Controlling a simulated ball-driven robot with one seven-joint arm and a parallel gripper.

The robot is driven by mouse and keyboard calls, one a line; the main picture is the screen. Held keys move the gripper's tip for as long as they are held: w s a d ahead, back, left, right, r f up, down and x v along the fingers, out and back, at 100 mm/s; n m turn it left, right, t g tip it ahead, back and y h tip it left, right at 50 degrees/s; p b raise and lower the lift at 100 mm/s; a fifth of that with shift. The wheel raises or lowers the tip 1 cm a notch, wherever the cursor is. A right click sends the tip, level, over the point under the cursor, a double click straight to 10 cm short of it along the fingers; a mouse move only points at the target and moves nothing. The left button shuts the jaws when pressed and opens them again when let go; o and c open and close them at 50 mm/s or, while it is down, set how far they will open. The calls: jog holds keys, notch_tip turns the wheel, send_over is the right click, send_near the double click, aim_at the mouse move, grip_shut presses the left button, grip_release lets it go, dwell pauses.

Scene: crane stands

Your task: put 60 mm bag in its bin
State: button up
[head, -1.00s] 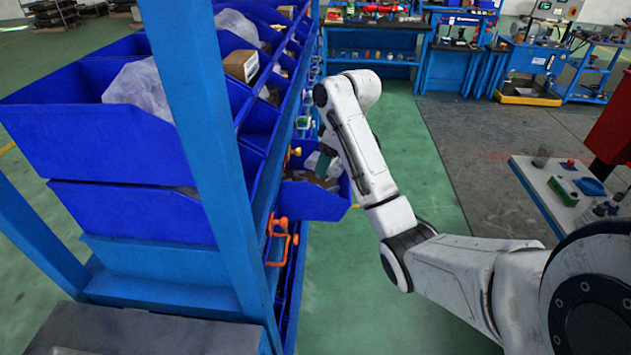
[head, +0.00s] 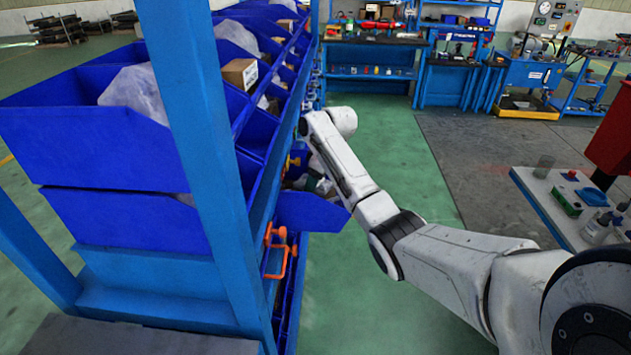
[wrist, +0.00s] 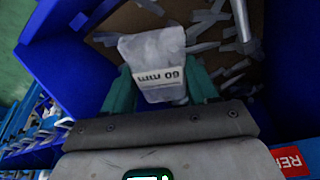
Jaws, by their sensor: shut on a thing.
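A clear and white bag (wrist: 155,55) labelled "60 mm" is held between the green fingers of my gripper (wrist: 162,88) in the wrist view. The gripper is shut on it. Beneath the bag is the inside of a blue bin (wrist: 75,35) with a brown bottom and scattered pale pieces. In the head view, my gripper (head: 322,186) is at the mouth of a blue bin (head: 312,213) jutting from the rack. The bag is hard to make out there. Whether the bag touches the contents is unclear.
A blue rack (head: 200,150) with several blue bins stands at the left, its upright close to my arm. Orange clips (head: 278,250) line its front. A white table (head: 565,205) with small items is at the right.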

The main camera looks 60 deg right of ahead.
jog(key=shift+f, duration=0.35)
jog(key=shift+f, duration=0.1)
jog(key=o, duration=1.2)
jog(key=b+v, duration=0.1)
jog(key=v, duration=1.1)
